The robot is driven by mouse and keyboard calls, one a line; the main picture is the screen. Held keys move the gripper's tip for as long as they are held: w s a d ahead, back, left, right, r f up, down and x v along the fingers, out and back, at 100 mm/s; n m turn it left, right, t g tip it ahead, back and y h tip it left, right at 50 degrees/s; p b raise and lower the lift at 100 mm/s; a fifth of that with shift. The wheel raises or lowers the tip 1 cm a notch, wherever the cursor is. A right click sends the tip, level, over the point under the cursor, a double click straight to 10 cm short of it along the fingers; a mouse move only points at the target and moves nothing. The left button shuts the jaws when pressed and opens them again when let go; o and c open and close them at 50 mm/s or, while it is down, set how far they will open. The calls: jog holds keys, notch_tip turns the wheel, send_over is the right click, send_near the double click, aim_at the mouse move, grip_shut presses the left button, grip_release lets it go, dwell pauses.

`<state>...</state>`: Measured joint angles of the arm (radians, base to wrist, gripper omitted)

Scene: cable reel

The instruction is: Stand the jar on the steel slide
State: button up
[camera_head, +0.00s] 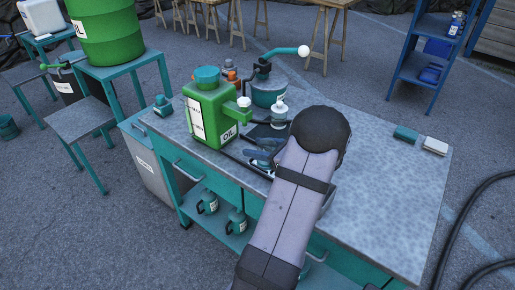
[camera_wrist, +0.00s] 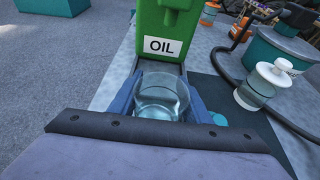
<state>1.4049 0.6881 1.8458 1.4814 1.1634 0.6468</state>
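A clear glass jar (camera_wrist: 160,98) is upright between the blue fingers of my gripper (camera_wrist: 160,106) in the wrist view. The fingers lie close against both its sides, and its lower part is partly hidden by my wrist. A grey metal strip, seemingly the steel slide (camera_wrist: 177,69), runs just beyond the jar, under the green oil can (camera_wrist: 165,30). I cannot tell whether the jar's base touches it. In the head view my arm hides the jar, and the blue fingers (camera_head: 262,153) show only in part, right of the oil can (camera_head: 208,118).
A clear bottle with a white cap (camera_wrist: 263,85) stands close on the right, on a dark mat. A teal pot (camera_head: 268,92) with a crank handle is behind.

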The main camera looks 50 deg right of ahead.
jog(key=o, duration=0.4)
jog(key=shift+s+a+f, duration=0.1)
jog(key=shift+a+f, duration=0.05)
jog(key=shift+f, duration=0.3)
jog(key=shift+s+a+f, duration=0.1)
jog(key=shift+a+f, duration=0.05)
jog(key=shift+f, duration=0.25)
jog(key=shift+c, duration=0.2)
jog(key=shift+r, duration=0.1)
jog(key=shift+w+d+r+p, duration=0.15)
jog(key=shift+r+p, duration=0.35)
jog(key=shift+s+d, duration=0.15)
jog(key=shift+s, duration=0.2)
jog(key=v, duration=0.3)
jog(key=b+v, duration=0.1)
jog(key=v, duration=0.3)
jog(key=r+v, duration=0.1)
jog(key=v, duration=0.3)
jog(key=shift+b, duration=0.4)
